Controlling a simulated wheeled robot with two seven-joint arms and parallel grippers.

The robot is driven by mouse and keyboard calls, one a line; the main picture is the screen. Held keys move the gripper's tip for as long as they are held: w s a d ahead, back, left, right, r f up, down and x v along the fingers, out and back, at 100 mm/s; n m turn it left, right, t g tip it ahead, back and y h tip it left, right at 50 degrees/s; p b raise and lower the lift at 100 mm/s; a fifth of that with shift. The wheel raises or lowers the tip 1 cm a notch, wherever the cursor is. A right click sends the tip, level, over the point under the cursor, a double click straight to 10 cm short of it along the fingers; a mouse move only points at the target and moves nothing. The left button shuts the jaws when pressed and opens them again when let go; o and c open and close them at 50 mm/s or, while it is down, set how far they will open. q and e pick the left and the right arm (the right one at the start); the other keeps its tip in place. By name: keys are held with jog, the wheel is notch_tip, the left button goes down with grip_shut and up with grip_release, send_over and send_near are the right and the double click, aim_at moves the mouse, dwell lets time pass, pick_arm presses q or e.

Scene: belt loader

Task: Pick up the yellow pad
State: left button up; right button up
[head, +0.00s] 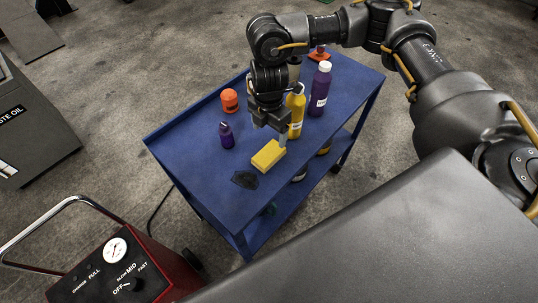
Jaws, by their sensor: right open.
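The yellow pad (267,157) is a small block lying on the blue cart top (210,187), near its front right edge. My right gripper (270,136) points down just above and behind the pad, with its jaws open. One finger shows at the pad's right end. I cannot tell whether it touches the pad. The other finger is hard to make out against the wrist. My left gripper does not show.
A yellow bottle (295,113) stands close right of the gripper, with a purple bottle (320,90) behind it. A small purple bottle (226,135) and an orange object (229,101) stand left. A dark patch (244,180) lies in front of the pad.

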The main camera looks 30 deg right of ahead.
send_over(268, 154)
jog(key=f, duration=0.5)
jog(key=shift+w+d+f, duration=0.2)
jog(key=shift+d+f, duration=0.05)
jog(key=shift+f, duration=0.1)
jog(key=f, duration=0.2)
jog(key=f+p, duration=0.1)
jog(key=f, duration=0.1)
jog(key=shift+s+a, duration=0.2)
jog(key=shift+a, duration=0.05)
jog(key=shift+f, duration=0.6)
jog(key=shift+c, duration=0.4)
jog(key=c, duration=1)
